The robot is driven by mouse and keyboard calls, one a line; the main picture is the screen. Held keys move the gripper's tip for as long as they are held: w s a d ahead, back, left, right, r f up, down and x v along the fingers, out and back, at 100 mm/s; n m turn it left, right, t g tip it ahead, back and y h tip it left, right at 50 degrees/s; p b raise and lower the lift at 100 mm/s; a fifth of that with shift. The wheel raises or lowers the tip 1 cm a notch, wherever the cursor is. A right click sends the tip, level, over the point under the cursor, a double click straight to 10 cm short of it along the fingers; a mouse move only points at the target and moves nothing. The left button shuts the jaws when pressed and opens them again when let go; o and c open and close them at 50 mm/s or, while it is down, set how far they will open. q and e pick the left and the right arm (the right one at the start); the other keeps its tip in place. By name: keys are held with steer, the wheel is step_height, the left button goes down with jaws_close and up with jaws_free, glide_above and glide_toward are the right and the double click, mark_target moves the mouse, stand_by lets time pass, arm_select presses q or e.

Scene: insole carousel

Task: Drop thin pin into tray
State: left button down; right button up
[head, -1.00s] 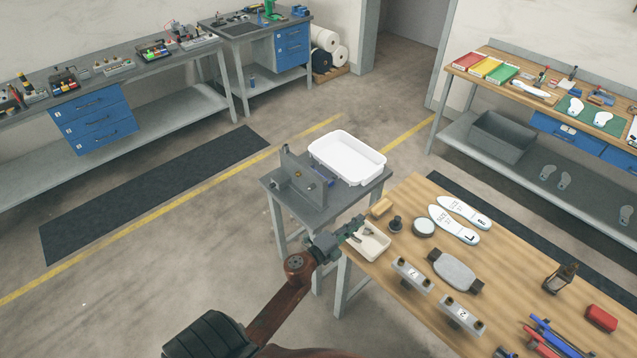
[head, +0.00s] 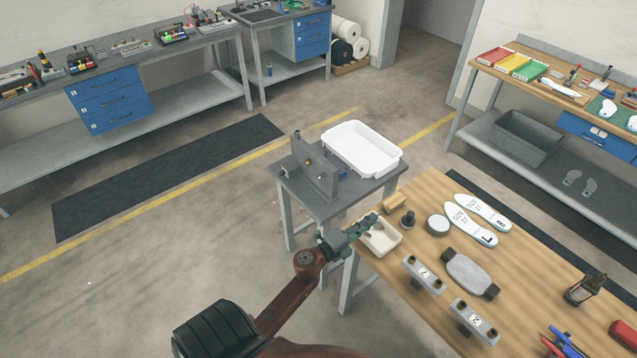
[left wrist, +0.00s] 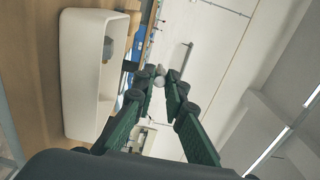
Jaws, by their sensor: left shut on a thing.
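The small cream tray (head: 388,247) sits at the near left corner of the wooden table. It fills the left of the left wrist view (left wrist: 75,75), where a small greyish thing shows inside it. My left gripper (head: 372,219) is at the tray's upper left edge in the head view. In the left wrist view its green fingers (left wrist: 160,80) are closed together on a small pale, silvery piece, the thin pin (left wrist: 160,71). Most of the pin is hidden by the fingertips. My right gripper is not in view.
A grey stand (head: 315,170) and a large white bin (head: 362,145) are on a small side table behind the tray. A wooden block (head: 395,200), dark knob (head: 408,218), round tin (head: 437,225) and insoles (head: 470,222) lie right of the tray.

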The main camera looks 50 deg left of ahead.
arm_select(q)
steer(key=c, duration=2.3)
jaws_free()
steer(key=shift+c, duration=0.2)
steer(key=o, duration=0.5)
steer(key=shift+c, duration=0.2)
steer(key=shift+s, duration=0.2)
steer(key=s, duration=1.1)
steer(key=shift+s+a, duration=0.3)
steer(key=shift+a, duration=0.15)
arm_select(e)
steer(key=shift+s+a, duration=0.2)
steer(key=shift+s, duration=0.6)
